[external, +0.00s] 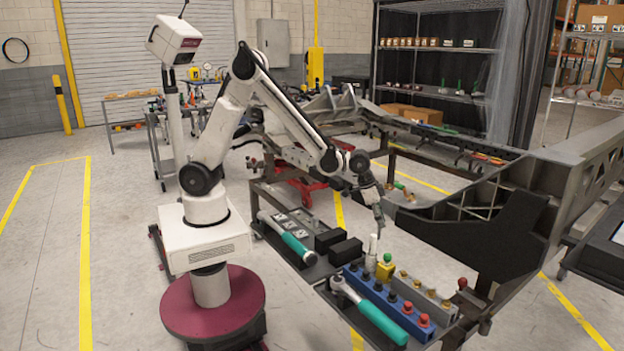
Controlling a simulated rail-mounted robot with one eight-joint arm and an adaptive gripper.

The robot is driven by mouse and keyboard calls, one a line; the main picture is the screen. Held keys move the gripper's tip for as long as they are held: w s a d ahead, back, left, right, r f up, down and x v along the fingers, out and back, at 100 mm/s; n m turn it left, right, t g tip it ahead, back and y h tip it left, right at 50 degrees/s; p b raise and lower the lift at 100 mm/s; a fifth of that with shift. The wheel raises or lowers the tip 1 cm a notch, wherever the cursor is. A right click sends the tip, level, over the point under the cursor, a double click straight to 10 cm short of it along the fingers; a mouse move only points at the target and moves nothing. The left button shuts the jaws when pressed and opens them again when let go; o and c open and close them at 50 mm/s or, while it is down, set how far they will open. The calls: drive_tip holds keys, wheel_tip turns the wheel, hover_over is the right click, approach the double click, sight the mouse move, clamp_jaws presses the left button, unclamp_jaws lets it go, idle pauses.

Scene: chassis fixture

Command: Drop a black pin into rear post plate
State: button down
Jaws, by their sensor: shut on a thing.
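My gripper (379,222) is above the tool table, over the far end of the blue pin rack (371,302). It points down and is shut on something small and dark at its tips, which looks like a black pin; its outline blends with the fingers. More black pins (392,296) and red-topped pins (423,320) stand upright in the blue rack. I cannot single out the rear post plate on the dark chassis frame (520,205) at the right.
Close under the gripper stand a white cylinder (371,255) and a yellow block (385,271) with a green knob. A grey rack (432,296) holds brass-coloured pins. A teal-handled ratchet (370,312), a teal-handled hammer (290,240) and black blocks (345,250) take up the table.

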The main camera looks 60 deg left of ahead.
drive_tip(key=shift+r+p, duration=1.5)
drive_tip(key=shift+r, duration=1.1)
